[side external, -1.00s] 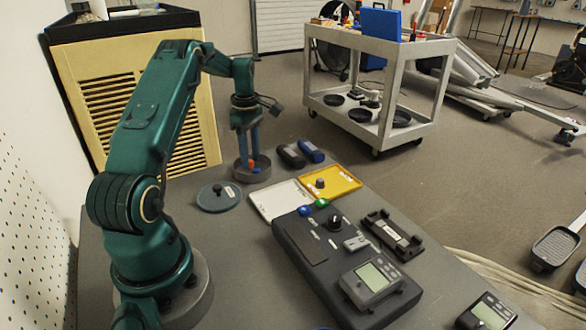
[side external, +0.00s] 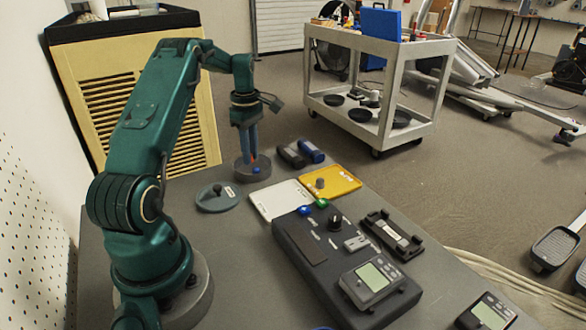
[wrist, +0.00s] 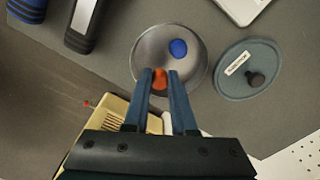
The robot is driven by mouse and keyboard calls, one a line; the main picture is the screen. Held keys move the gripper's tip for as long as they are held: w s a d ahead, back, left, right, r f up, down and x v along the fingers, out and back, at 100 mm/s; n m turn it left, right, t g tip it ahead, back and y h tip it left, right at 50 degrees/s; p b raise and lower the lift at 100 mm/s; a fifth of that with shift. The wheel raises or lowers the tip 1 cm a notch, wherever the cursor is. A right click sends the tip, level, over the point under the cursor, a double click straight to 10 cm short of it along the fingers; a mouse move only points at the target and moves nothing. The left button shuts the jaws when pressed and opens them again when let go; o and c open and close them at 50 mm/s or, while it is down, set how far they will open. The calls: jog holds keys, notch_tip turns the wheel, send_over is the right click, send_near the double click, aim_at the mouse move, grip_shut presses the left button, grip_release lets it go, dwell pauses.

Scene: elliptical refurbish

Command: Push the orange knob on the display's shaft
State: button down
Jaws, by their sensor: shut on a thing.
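My gripper (side external: 246,155) is shut on the orange knob (wrist: 159,79), seen between the fingertips in the wrist view. It holds the knob over the near part of a round grey bowl (side external: 240,174), which also shows in the wrist view (wrist: 150,50). A blue knob (wrist: 178,49) lies in the bowl, beside the fingers. The display (side external: 372,278) sits on the near end of a dark box (side external: 300,250). A black knob (side external: 335,222), a blue knob (side external: 305,210) and a green knob (side external: 322,203) show toward the box's far end. I cannot pick out a bare shaft.
A round teal lid (side external: 218,198) with a black handle lies left of the box. White (side external: 278,199) and yellow (side external: 330,181) trays lie beyond it. A black holder (side external: 393,234) and a second display (side external: 488,313) are to the right. Two dark cases (side external: 311,151) stand behind the bowl.

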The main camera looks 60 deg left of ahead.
notch_tip(320, 180, up, 8)
jog(key=shift+f, duration=0.2)
jog(key=w+d+m, duration=0.2)
jog(key=d+m, duration=0.1)
jog(key=d, duration=0.4)
jog(key=w+d+m, duration=0.2)
jog(key=d+m, duration=0.1)
jog(key=d, duration=0.5)
jog(key=w+d+r+m, duration=0.1)
jog(key=w+d+m, duration=0.1)
jog(key=d, duration=0.5)
jog(key=shift+d+m, duration=0.35)
jog(key=shift+m, duration=0.25)
jog(key=s+d+m, duration=0.3)
jog(key=d, duration=0.4)
jog(key=s+d+r+m, duration=0.1)
jog(key=s+d+m, duration=0.1)
jog(key=d, duration=0.5)
jog(key=s+d+r+m, duration=0.1)
jog(key=s+d+m, duration=0.2)
jog(key=d, duration=0.4)
jog(key=shift+s+m, duration=0.35)
jog(key=shift+m, duration=0.05)
jog(key=shift+f, duration=2.7)
